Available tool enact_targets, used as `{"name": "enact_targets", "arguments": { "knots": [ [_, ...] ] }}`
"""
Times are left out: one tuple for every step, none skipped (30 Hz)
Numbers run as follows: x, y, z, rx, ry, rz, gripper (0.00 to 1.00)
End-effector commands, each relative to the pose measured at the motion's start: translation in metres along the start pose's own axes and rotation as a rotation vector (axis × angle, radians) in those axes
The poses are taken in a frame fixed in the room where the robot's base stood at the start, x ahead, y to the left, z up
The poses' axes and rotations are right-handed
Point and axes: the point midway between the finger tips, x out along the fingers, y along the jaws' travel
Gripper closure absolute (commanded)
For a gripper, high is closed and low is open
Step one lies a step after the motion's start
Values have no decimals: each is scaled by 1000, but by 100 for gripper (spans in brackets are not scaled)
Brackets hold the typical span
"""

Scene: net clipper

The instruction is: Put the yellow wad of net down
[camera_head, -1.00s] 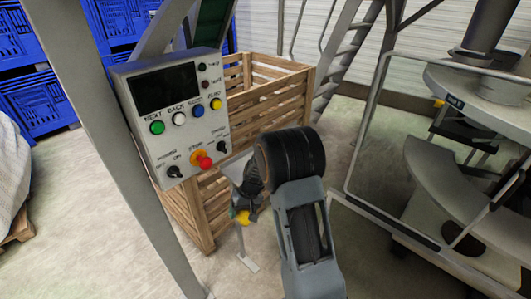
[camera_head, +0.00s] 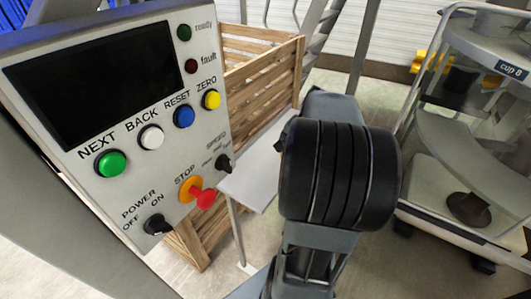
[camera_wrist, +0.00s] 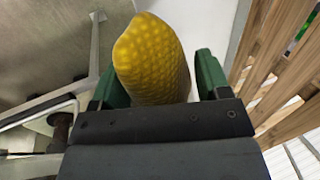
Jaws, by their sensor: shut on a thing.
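The yellow wad of net (camera_wrist: 152,55) shows in the wrist view as a rounded, textured lump. My gripper (camera_wrist: 160,82) is shut on it, with one green finger on each side. In the head view the wad and my gripper are hidden behind my own black arm joint. A pale flat shelf (camera_head: 251,182) stands beside the control panel in the head view. A white surface (camera_wrist: 207,28) lies behind the wad in the wrist view. I cannot tell whether the wad touches it.
A control panel (camera_head: 110,110) with buttons and a red stop knob is close on the left. A wooden slatted crate (camera_head: 262,75) stands behind the shelf; slats (camera_wrist: 275,50) also show at the wrist view's right. A machine (camera_head: 465,150) labelled "cup 8" stands at right.

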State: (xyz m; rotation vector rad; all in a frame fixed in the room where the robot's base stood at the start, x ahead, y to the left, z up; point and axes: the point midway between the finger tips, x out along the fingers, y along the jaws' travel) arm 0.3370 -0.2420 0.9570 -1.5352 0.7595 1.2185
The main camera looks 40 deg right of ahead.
Motion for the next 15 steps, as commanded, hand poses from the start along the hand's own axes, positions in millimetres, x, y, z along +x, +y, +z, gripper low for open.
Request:
{"name": "enact_targets", "arguments": {
  "knots": [
    [10,-11,-1,-5,-6,2,52],
    [16,-17,-1,-6,-5,1,52],
    [23,-26,-2,-6,-7,2,52],
    [29,-32,-3,-7,-6,2,52],
    [35,-38,-4,-6,-6,2,52],
    [42,-46,-5,-7,-5,1,52],
    [47,-52,-6,-6,-6,2,52],
    [54,-56,-6,-6,-6,2,52],
    [64,-58,-7,-4,-6,2,52],
    [70,-60,-8,-4,-5,1,52],
    [76,-62,-8,-3,-6,2,52],
    [82,-65,-9,-2,-4,1,52],
    [87,-67,-10,-2,-4,1,52],
    [91,-69,-10,-3,-4,1,52],
    [95,-70,-10,-3,-3,1,52]
  ]
}}
